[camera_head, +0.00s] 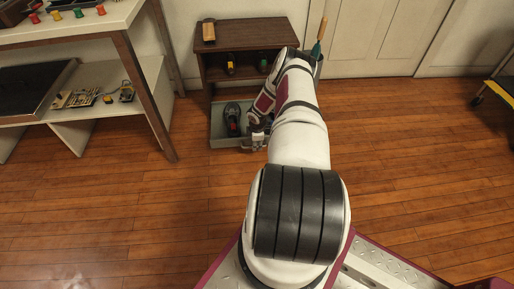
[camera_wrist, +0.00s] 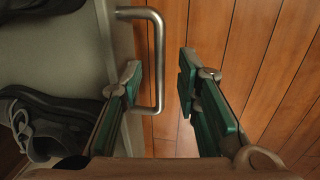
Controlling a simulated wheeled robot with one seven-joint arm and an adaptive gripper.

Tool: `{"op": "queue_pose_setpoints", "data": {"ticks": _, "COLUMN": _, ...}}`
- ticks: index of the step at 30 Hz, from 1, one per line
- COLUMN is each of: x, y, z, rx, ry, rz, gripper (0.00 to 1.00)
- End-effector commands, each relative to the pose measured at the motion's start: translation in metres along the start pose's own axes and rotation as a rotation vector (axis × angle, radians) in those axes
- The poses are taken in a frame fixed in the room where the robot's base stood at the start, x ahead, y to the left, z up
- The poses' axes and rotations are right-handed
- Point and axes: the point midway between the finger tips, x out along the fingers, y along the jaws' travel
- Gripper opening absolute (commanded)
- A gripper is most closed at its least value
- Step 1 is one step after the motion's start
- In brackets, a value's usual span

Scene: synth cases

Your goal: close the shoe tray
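The shoe tray (camera_head: 217,127) is a pale grey drawer pulled out at the bottom of a small brown cabinet, near floor level. A dark shoe (camera_head: 232,114) lies in it; in the wrist view a grey shoe (camera_wrist: 45,125) and part of another dark thing show inside. A metal bar handle (camera_wrist: 158,60) stands out from the tray's front panel (camera_wrist: 122,85). My gripper (camera_wrist: 158,88) is open, with one green-padded finger on each side of the handle bar. In the head view my arm hides the tray's right part.
The brown cabinet (camera_head: 250,36) has a brush on top and small items on its open shelf. A white workbench (camera_head: 120,15) with metal legs stands to the left. A yellow-edged cart (camera_head: 500,90) is at the far right. The wooden floor (camera_head: 120,215) in front is clear.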

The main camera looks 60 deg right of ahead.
Motion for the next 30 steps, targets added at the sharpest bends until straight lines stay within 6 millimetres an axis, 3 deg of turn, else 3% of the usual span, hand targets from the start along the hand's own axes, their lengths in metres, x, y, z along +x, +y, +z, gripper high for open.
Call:
{"op": "queue_pose_setpoints", "data": {"ticks": 4, "x": 0.0129, "y": -0.0003, "z": -0.0002, "rx": 0.002, "ry": 0.001, "rz": 0.000, "gripper": 0.30}}
{"op": "queue_pose_setpoints", "data": {"ticks": 14, "x": 0.0149, "y": 0.0002, "z": 0.0002, "rx": 0.001, "ry": 0.000, "rz": 0.000, "gripper": 0.30}}
{"op": "queue_pose_setpoints", "data": {"ticks": 18, "x": 0.0149, "y": 0.0002, "z": 0.0001, "rx": 0.001, "ry": 0.000, "rz": 0.000, "gripper": 0.03}}
{"op": "queue_pose_setpoints", "data": {"ticks": 19, "x": 0.0149, "y": 0.0002, "z": 0.0001, "rx": 0.001, "ry": 0.000, "rz": 0.000, "gripper": 0.00}}
{"op": "queue_pose_setpoints", "data": {"ticks": 30, "x": 0.0136, "y": -0.0026, "z": -0.0032, "rx": -0.001, "ry": 0.001, "rz": 0.000, "gripper": 0.00}}
